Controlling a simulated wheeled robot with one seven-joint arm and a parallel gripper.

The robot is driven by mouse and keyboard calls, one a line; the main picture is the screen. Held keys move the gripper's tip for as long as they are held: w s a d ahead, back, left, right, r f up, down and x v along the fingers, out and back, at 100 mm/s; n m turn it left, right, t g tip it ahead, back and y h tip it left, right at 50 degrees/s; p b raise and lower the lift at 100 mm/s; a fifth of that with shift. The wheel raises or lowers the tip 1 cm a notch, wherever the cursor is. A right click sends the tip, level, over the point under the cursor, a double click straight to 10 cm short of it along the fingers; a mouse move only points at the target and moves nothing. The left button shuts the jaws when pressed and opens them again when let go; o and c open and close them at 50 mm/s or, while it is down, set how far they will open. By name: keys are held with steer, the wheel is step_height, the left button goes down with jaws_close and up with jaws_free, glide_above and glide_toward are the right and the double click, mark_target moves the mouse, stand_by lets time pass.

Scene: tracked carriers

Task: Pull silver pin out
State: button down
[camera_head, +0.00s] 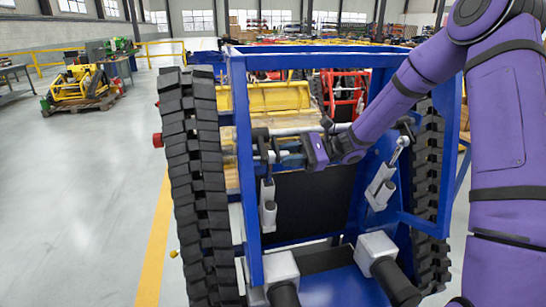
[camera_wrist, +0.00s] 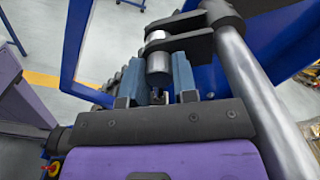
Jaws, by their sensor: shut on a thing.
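The silver pin (camera_wrist: 158,62) is a short shiny cylinder in the wrist view. It stands in a dark fork-shaped bracket (camera_wrist: 192,38) at the end of a grey rod. My gripper (camera_wrist: 158,80) is shut on the pin, with one blue finger on each side of it. In the head view my gripper (camera_head: 276,156) reaches to the left upright of the blue frame (camera_head: 243,150) of the tracked carrier. The pin is too small and too covered to make out clearly there. The pin's lower end is hidden behind the fingers and my wrist.
Black rubber tracks (camera_head: 190,170) flank the blue frame. A silver lever (camera_head: 386,180) stands at the frame's right. A thick grey rod (camera_wrist: 255,95) runs close along the right of my gripper. Open floor (camera_head: 80,200) lies to the left.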

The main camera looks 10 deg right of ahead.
steer(key=d, duration=0.8)
stand_by(1.9)
steer(key=shift+d, duration=0.3)
steer(key=d, duration=0.3)
steer(key=shift+d, duration=0.15)
stand_by(0.5)
